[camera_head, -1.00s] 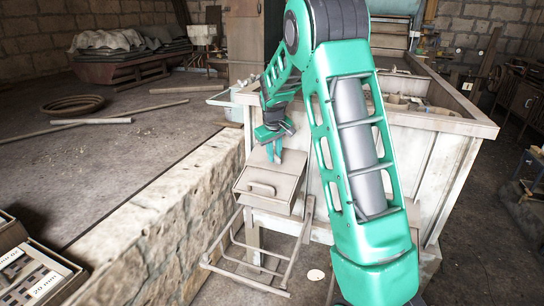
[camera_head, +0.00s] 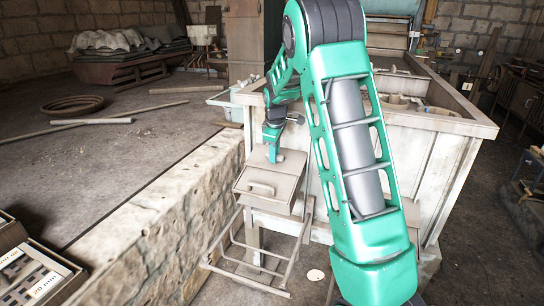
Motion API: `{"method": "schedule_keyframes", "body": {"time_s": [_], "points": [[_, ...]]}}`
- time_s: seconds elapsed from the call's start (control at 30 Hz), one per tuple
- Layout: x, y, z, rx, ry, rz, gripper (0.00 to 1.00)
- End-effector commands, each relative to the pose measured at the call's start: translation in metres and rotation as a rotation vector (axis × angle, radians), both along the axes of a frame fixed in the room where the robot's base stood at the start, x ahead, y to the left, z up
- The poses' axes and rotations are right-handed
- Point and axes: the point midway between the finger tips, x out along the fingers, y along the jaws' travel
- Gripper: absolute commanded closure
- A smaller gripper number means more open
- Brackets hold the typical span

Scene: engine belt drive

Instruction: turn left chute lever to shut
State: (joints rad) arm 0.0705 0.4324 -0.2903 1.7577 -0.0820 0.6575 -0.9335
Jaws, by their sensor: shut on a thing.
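My gripper (camera_head: 273,157) is small in the head view, at the end of my green arm. It points down over the upper back of the beige chute box (camera_head: 262,190), on the left part of the pale bin's near side. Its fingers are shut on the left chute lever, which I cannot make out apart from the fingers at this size. The lever's exact angle cannot be read. The box has a sloping flat front with a small bar handle (camera_head: 262,188).
The large pale bin (camera_head: 440,125) stands behind the chute, partly hidden by my arm. A low stone wall (camera_head: 165,220) runs along the left. A metal frame (camera_head: 262,262) stands below the chute. A tray (camera_head: 35,270) lies at the lower left.

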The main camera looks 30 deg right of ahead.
Motion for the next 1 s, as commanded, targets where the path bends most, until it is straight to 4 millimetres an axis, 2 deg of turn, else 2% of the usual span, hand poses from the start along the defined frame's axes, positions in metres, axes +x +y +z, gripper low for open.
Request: {"method": "schedule_keyframes", "body": {"time_s": [0.47,0.5,0.57,0.87,1.0], "points": [[0.001,0.002,0.001,-0.001,0.001,0.019,1.00],[0.001,0.002,0.001,-0.001,0.001,0.019,0.81],[0.001,0.002,0.000,-0.001,0.001,0.019,0.66],[0.000,0.001,0.001,-0.002,0.003,0.016,0.66],[-0.002,0.002,0.010,-0.002,0.001,0.016,0.66]]}}
